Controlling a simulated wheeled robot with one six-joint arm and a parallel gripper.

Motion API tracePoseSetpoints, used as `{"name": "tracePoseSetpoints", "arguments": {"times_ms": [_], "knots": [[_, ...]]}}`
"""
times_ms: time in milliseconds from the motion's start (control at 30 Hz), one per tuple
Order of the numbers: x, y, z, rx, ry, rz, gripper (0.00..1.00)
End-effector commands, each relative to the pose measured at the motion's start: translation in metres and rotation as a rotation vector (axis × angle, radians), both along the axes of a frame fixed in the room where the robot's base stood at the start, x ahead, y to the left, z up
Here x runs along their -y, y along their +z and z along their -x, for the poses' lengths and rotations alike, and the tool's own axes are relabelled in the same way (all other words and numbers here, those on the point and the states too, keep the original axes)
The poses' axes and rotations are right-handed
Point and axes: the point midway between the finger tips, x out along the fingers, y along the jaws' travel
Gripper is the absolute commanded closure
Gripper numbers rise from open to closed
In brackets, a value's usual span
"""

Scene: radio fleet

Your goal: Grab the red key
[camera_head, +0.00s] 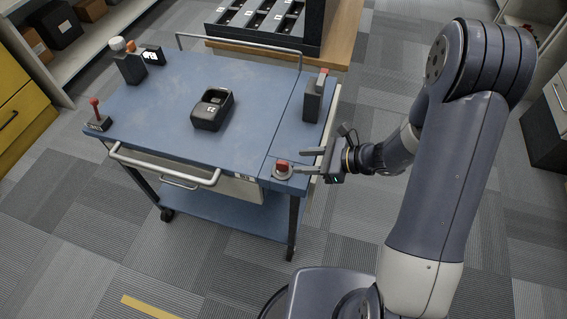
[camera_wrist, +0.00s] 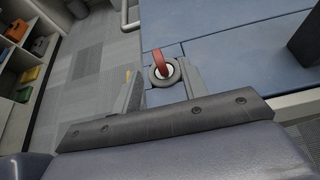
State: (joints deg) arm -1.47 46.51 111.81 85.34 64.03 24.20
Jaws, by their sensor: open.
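The red key (camera_head: 282,165) sits upright in a round grey lock base (camera_head: 283,174) at the near right corner of the blue cart top. In the wrist view the red key (camera_wrist: 161,64) rises from the grey ring (camera_wrist: 165,73) just ahead of the jaws. My gripper (camera_head: 306,161) comes in from the right at the cart's corner. Its two fingers are apart, and in the wrist view my gripper (camera_wrist: 160,88) has one finger to either side of the key's base. I cannot tell if they touch it.
The blue cart (camera_head: 160,110) also holds a black charger-like block (camera_head: 212,108), a red-knobbed lever (camera_head: 97,116), a dark radio (camera_head: 314,96) with a red top and a dark holder (camera_head: 130,66). A metal handle (camera_head: 165,170) runs along the cart's near edge. Carpet floor lies around it.

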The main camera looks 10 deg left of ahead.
Motion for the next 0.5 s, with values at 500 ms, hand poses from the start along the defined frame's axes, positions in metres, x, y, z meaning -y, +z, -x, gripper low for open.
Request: {"name": "tracePoseSetpoints", "arguments": {"times_ms": [500], "knots": [[-0.051, -0.023, 0.001, -0.001, 0.005, 0.002, 0.59]]}}
